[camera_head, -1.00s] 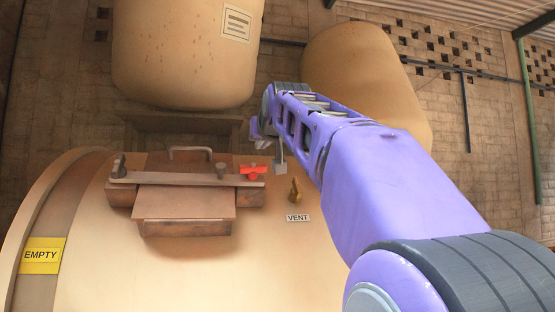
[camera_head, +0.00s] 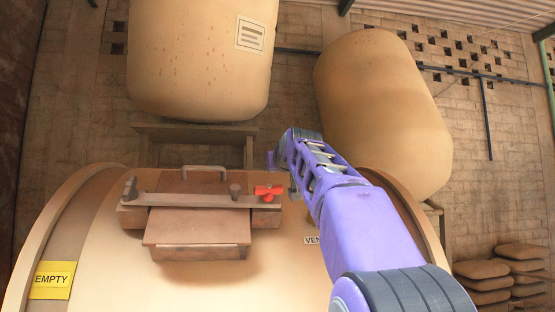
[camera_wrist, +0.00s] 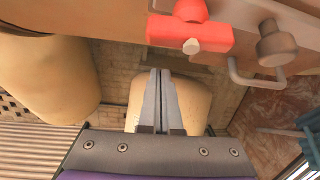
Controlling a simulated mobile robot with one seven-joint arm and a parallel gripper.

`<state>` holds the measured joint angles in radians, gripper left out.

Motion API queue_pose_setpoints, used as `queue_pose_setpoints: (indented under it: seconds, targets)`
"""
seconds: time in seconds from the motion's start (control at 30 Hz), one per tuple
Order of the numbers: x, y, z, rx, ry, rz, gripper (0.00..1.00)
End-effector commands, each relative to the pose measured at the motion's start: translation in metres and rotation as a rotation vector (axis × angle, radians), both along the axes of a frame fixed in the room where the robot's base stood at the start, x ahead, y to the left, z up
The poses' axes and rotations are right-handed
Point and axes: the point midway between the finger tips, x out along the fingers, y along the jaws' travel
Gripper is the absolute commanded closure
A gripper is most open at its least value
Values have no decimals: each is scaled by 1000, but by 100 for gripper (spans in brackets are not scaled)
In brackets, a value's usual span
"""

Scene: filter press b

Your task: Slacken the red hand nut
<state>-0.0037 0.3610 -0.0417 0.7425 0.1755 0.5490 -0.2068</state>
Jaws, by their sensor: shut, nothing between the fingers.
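The red hand nut (camera_head: 268,192) sits on the right end of a flat clamp bar (camera_head: 175,200) across a brown hatch lid (camera_head: 197,227). In the wrist view the red nut (camera_wrist: 190,38) is at the top, with a pale bolt end at its middle. My gripper (camera_wrist: 160,71) shows there with its two grey fingers together and empty. The fingertips lie below the nut in that picture, apart from it. In the head view my wrist is just right of the nut, and the fingers are mostly hidden.
A grey-brown knob (camera_head: 235,189) stands on the bar left of the nut, and a U-shaped handle (camera_head: 205,168) is behind it. A VENT label (camera_head: 312,240) is partly covered by my arm. Large tan tanks (camera_head: 200,60) stand behind. A yellow EMPTY sign (camera_head: 52,280) is at left.

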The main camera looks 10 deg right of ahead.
Motion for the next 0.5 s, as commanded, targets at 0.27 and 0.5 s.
queue_pose_setpoints:
  seconds: [0.27, 0.5]
  targets:
    - [-12, -2, -13, 1, 0, -1, 100]
    - [-24, -4, -26, 0, 0, -1, 100]
